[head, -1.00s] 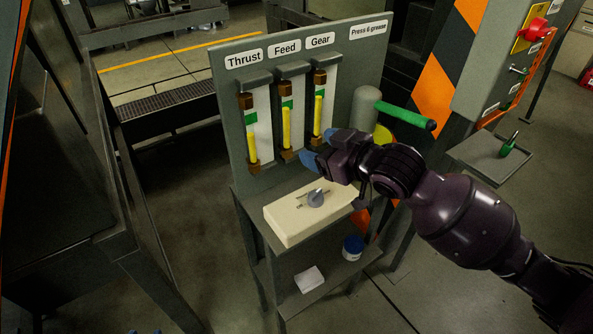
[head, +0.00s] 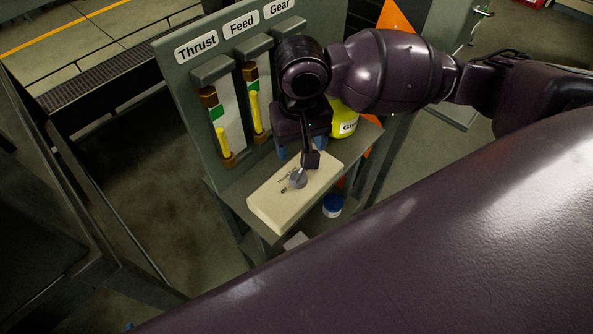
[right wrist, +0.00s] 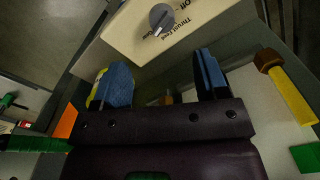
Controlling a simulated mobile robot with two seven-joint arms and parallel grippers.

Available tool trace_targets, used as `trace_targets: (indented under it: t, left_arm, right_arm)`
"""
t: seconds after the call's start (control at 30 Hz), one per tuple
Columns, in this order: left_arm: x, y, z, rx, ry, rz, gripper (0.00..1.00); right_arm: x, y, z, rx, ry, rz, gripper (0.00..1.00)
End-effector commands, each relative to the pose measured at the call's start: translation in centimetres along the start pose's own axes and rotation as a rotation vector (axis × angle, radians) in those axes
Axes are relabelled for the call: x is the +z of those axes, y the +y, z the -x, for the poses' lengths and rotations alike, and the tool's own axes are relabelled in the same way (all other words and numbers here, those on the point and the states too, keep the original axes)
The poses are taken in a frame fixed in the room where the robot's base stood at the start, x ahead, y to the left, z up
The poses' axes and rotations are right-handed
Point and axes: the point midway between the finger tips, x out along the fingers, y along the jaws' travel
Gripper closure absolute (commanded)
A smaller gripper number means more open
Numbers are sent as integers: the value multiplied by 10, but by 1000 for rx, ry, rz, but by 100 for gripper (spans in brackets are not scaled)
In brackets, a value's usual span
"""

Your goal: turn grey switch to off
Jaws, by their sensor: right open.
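The grey switch (head: 298,180) is a round knob on top of a cream box (head: 270,208), which sits on the stand's shelf. In the right wrist view the knob (right wrist: 161,18) shows at the top, with printed labels beside it, among them "Off" and "Thrust". Its pointer is turned towards the "Thrust", "Feed" and "Gear" print. My right gripper (right wrist: 160,85) is open and empty, with blue fingertips apart. It is close to the box, with the knob beyond the fingertips. In the head view its fingers are mostly hidden behind the wrist. My left gripper is not in view.
A grey panel (head: 178,75) labelled Thrust, Feed and Gear stands behind the box, with yellow level gauges (head: 222,143). A yellow container (head: 344,120) stands right of my right gripper. A blue-lidded tub (head: 332,205) sits on the lower shelf.

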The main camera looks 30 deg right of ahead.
Motion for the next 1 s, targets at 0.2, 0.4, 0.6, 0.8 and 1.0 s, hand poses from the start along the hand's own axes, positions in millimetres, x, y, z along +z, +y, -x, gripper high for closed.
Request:
trace_targets:
  t: [0.2,0.4,0.6,0.8,1.0]
  left_arm:
    - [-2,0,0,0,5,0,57]
    - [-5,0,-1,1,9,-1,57]
    - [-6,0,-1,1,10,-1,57]
    - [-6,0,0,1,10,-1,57]
    - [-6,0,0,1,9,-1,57]
  right_arm:
    - [0,0,-25,0,-2,-2,33]
    - [0,-1,-60,-2,-2,-1,33]
    - [0,-1,-88,-2,0,0,33]
    - [0,-1,-103,-3,1,1,33]
    - [0,-1,-106,-3,2,1,33]
